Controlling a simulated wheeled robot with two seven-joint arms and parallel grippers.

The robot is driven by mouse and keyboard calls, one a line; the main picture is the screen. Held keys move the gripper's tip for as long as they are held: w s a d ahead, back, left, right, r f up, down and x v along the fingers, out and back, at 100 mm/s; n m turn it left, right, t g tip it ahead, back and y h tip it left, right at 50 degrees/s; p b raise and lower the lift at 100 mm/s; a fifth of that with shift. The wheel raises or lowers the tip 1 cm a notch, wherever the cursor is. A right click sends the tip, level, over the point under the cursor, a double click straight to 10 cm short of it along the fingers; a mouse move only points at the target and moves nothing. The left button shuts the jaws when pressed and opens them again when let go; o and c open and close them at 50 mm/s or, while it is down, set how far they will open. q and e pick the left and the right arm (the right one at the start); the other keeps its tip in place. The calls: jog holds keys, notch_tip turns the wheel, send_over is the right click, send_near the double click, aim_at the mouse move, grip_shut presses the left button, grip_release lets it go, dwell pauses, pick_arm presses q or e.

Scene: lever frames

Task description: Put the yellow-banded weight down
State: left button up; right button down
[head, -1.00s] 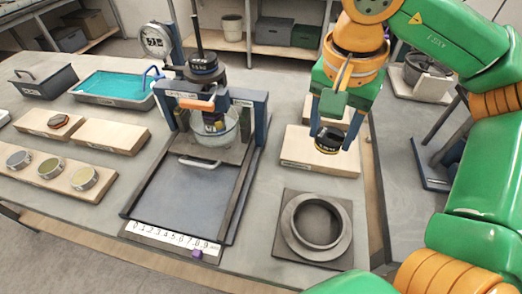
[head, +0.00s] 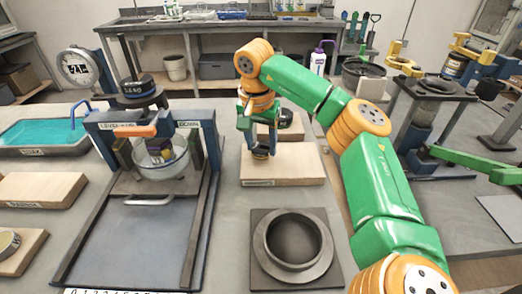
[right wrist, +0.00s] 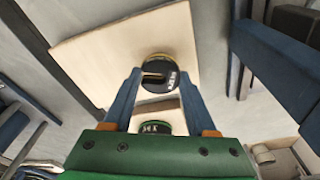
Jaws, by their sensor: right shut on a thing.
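The yellow-banded weight (head: 261,152) is a short black cylinder. My right gripper (head: 260,146) is shut on it, over the left part of the front pale wooden board (head: 300,165). In the right wrist view the weight (right wrist: 160,80) sits between the blue fingertips, with its yellow rim and the board behind it. I cannot tell whether its underside touches the board. The fingers partly hide it in the head view. My left gripper is not in view.
Another dark weight (head: 287,117) stands on a board behind; its green band shows in the wrist view (right wrist: 152,128). A round ring on a square plate (head: 262,272) lies in front. The lever frame (head: 208,150) stands left. The front board's right part is clear.

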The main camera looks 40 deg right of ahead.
aim_at(258, 152)
jog(key=shift+f, duration=0.75)
jog(key=shift+f, duration=0.1)
jog(key=shift+c, duration=1)
grip_release()
notch_tip(258, 152, up, 12)
jog(key=s+a+p, duration=0.1)
jog(key=p, duration=0.3)
jog(key=shift+a, duration=0.35)
